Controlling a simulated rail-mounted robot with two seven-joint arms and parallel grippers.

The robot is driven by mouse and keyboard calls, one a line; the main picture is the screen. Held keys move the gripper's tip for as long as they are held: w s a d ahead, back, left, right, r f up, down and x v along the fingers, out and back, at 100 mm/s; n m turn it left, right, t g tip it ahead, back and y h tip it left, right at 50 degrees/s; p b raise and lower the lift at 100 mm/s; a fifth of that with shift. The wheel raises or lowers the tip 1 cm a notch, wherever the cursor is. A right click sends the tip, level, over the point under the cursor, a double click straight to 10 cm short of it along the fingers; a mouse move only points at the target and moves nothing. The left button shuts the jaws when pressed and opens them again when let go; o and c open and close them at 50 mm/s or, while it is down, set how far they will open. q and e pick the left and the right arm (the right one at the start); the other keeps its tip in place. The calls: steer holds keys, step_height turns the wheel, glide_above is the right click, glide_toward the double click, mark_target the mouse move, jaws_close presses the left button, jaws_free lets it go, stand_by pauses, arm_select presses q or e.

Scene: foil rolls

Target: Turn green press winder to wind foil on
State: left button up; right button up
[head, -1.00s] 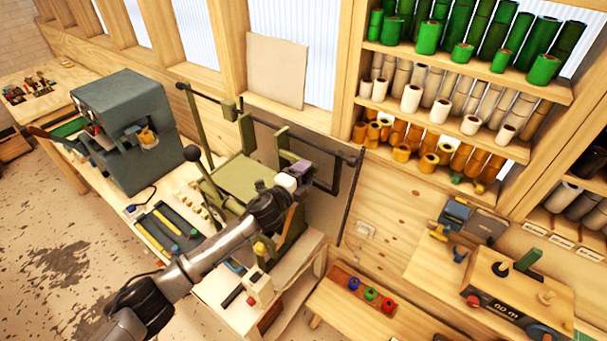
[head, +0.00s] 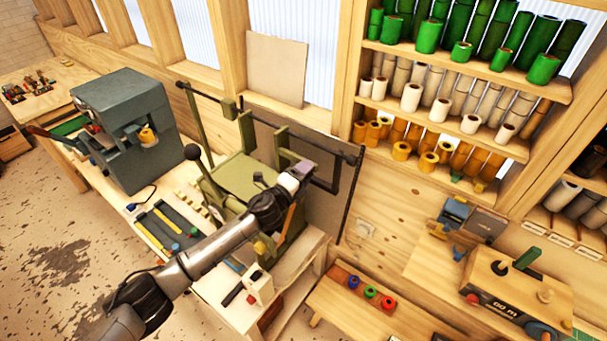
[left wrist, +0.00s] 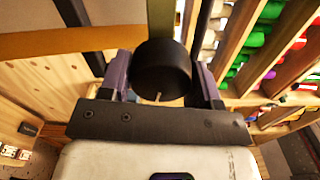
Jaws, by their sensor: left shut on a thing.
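The green press (head: 240,175) is an olive machine with upright posts on the bench, left of centre in the head view. My left gripper (head: 303,169) is at the press's right side. In the left wrist view, the two purple-grey fingers of the left gripper (left wrist: 162,78) stand either side of a dark round winder knob (left wrist: 163,64) and are shut on it. An olive bar shows just beyond the knob. In the head view my gripper and wrist hide the knob and part of the press. My right gripper is in neither view.
A grey machine (head: 130,125) stands left of the press. A black ball-topped lever (head: 193,152) rises by the press. Shelves of green, white and orange rolls (head: 440,150) are at the upper right. A low bench (head: 335,310) holds small coloured rolls.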

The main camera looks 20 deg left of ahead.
arm_select(q)
steer(key=o, duration=0.9)
steer(key=shift+b+v, duration=1.2)
steer(key=shift+v, duration=5.75)
